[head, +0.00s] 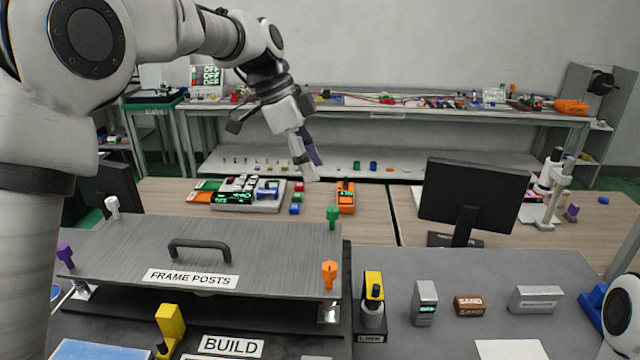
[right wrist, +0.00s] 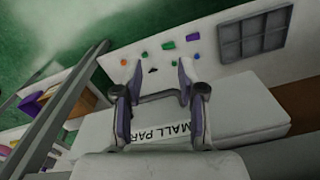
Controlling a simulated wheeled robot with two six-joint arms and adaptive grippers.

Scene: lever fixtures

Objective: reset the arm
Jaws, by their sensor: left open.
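My left arm reaches in from the upper left of the head view, bent and raised. My left gripper (head: 308,165) hangs open and empty above the back of the bench, pointing down, with nothing between its fingers. My right gripper (right wrist: 158,72) shows in the right wrist view with its two purple-grey fingers wide apart. It is over a white box (right wrist: 255,113) with a label reading "SMALL PAR", partly covered by the fingers. A thin dark bar shows between the fingers; I cannot tell what it belongs to.
A grey panel (head: 120,240) labelled "FRAME POSTS" has a dark handle (head: 200,248) and coloured corner knobs. A yellow lever fixture (head: 373,300), a black monitor (head: 478,203) and a microscope (head: 550,190) stand to the right. An orange device (head: 346,197) sits behind.

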